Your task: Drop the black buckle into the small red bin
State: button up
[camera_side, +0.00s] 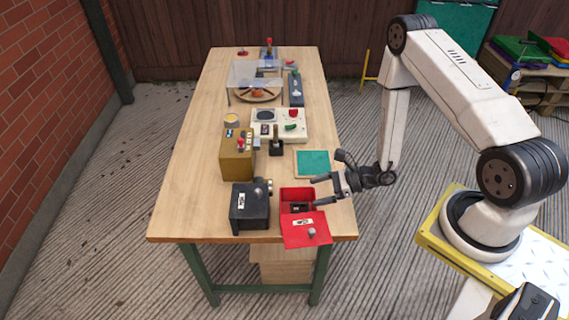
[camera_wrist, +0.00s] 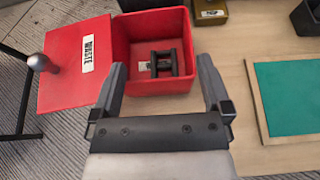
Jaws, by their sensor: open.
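The small red bin (camera_side: 284,198) stands at the near right corner of the table. Its red lid (camera_side: 303,231) is open toward the table's near edge; in the wrist view the bin (camera_wrist: 122,37) shows left of centre, with the lid (camera_wrist: 72,68) labelled "WASTE". The black buckle (camera_wrist: 164,63) lies inside the bin on its floor; it shows small and dark in the side view (camera_side: 299,208). My gripper (camera_side: 318,191) is open at the bin's right side, its fingers pointing toward it.
A teal board (camera_side: 314,163) with a wooden frame lies behind the bin. A black box (camera_side: 249,207) stands left of the bin, and a brown box (camera_side: 236,158) behind that. A control panel (camera_side: 279,117) sits mid-table. The table's left strip is clear.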

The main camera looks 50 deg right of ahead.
jog(key=v, duration=0.6)
jog(key=shift+s+d, duration=0.2)
jog(key=shift+d, duration=0.05)
jog(key=shift+a+r, duration=0.1)
jog(key=shift+r, duration=0.1)
jog(key=s+a+r+n+g+h, duration=0.2)
jog(key=s+a+r+n+g, duration=0.35)
jog(key=r+n+g, duration=0.7)
jog(key=w+r+n+t+h, duration=0.3)
jog(key=r+n+t+h, duration=0.2)
jog(key=n, duration=0.9)
jog(key=shift+w+r+h, duration=0.2)
jog(key=shift+r+h, duration=0.55)
jog(key=shift+h, duration=0.55)
jog(key=shift+a+n+t, duration=0.1)
jog(key=shift+n+t, duration=0.15)
